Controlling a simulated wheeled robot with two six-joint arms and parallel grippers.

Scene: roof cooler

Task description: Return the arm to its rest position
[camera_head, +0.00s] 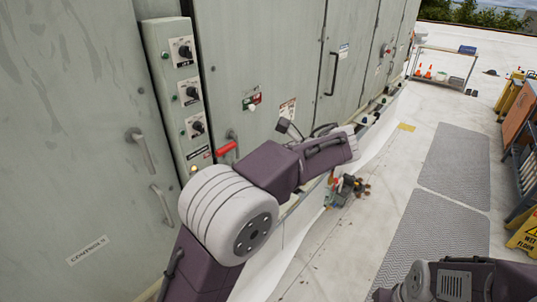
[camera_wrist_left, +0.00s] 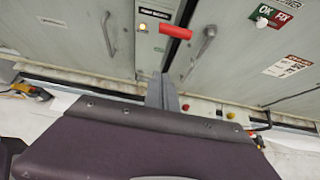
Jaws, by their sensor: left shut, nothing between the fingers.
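My left arm (camera_head: 275,170) comes in from the lower left of the head view and bends to the right in front of the grey cooler cabinet (camera_head: 260,55). Its gripper cannot be made out there. In the left wrist view my left gripper (camera_wrist_left: 161,80) is shut and empty, its grey fingers pointing toward the cabinet. A red handle (camera_head: 226,148) sits on the cabinet, and it also shows in the left wrist view (camera_wrist_left: 175,31), beyond the fingertips and apart from them. Part of my right arm (camera_head: 450,282) shows at the lower right; its gripper is out of view.
A control panel (camera_head: 182,85) with black knobs stands beside the door handles (camera_head: 140,150). Small tools (camera_head: 347,190) lie at the cabinet's foot. Grey floor mats (camera_head: 455,165) cover the walkway. A yellow wet-floor sign (camera_head: 524,238) and a cart (camera_head: 523,150) stand at the right.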

